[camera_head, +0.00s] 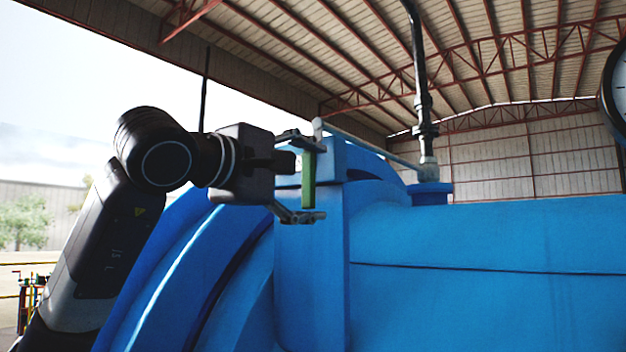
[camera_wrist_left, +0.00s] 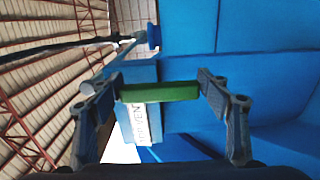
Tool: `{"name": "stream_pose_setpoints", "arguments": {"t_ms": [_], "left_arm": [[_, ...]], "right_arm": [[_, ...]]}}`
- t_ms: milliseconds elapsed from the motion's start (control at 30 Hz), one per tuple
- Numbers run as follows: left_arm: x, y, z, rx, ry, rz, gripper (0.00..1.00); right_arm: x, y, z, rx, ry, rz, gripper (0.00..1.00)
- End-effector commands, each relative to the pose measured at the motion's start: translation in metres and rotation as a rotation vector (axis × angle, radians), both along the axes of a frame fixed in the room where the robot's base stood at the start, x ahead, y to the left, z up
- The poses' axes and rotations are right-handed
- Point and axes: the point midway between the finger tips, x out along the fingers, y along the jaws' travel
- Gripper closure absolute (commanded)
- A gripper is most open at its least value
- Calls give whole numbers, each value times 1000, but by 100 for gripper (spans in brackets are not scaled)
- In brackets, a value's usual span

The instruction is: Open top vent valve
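A green handle (camera_head: 308,180) stands upright at the blue vessel's upper edge. A thin grey lever (camera_head: 370,143) runs from just above it to the foot of a dark vertical pipe (camera_head: 422,100). My left gripper (camera_head: 302,179) has its fingers spread, one near the handle's top and one near its bottom. In the left wrist view the green handle (camera_wrist_left: 160,92) lies across the gap between the two fingertips (camera_wrist_left: 163,92). Whether the fingertips touch it is unclear. A white label (camera_wrist_left: 138,120) behind it reads partly "VENT". My right gripper is not in view.
The large blue vessel (camera_head: 490,260) fills the lower right, close behind the fingers. A round gauge (camera_head: 618,90) is cut off at the right edge. Open air lies above the vessel, under the hall roof.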

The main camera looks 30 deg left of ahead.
Motion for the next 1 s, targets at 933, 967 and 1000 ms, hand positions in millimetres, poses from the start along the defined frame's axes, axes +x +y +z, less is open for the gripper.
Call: {"name": "stream_pose_setpoints", "arguments": {"t_ms": [933, 967, 1000], "left_arm": [[-91, 7, 2, -5, -6, -1, 14], [-96, 8, 1, -5, -5, 0, 14], [-101, 8, 2, -5, -5, 0, 14]], "right_arm": [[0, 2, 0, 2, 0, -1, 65], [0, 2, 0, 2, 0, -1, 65], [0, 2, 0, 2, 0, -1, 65]]}}
